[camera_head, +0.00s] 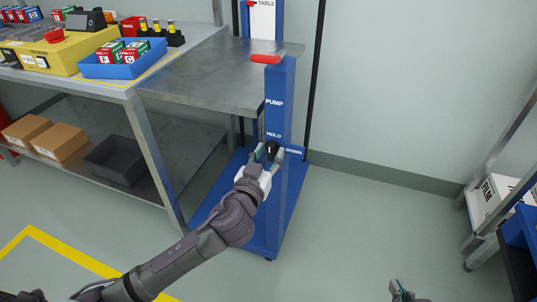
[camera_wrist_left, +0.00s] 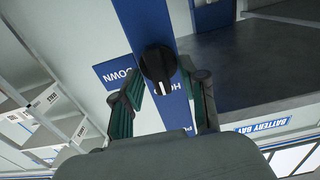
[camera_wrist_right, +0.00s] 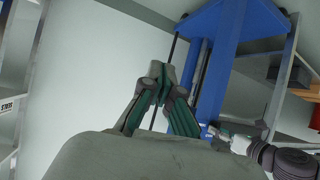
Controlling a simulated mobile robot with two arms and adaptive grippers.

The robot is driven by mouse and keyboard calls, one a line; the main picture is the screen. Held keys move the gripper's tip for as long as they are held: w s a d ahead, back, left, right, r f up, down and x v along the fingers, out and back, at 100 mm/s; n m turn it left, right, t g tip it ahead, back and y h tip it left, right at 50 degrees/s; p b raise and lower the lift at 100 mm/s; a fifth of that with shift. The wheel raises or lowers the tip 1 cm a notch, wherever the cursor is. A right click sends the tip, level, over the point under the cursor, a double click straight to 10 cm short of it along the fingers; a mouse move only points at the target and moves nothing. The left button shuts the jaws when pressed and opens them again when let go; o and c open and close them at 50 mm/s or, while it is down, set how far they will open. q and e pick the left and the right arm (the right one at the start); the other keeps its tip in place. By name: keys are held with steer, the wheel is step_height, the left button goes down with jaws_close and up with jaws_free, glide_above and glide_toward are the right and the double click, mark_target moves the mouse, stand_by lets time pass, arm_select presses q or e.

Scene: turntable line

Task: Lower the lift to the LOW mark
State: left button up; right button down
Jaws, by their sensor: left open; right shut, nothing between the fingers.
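The lift has a blue post (camera_head: 278,100), a grey platform (camera_head: 205,80) raised near bench height, and a red handle (camera_head: 267,58). A red pointer (camera_head: 250,3) shows beside the TABLE mark on the white scale (camera_head: 263,20); no LOW mark is visible. A black knob (camera_wrist_left: 157,68) sits on the post between HOLD and DOWN labels. Its white line points toward HOLD. My left gripper (camera_head: 268,154) is open, its fingers on either side of the knob; contact is unclear. My right gripper (camera_wrist_right: 157,72) is shut and empty, low and right of the lift.
A bench (camera_head: 130,85) at the left holds a blue tray (camera_head: 130,70) of boxes and a yellow control panel (camera_head: 65,55). Cartons (camera_head: 60,140) and a dark bin (camera_head: 112,160) are on its lower shelf. A rack (camera_head: 490,225) stands right. Floor between lift and rack is clear.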

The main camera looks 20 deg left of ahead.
arm_select(q)
jaws_close()
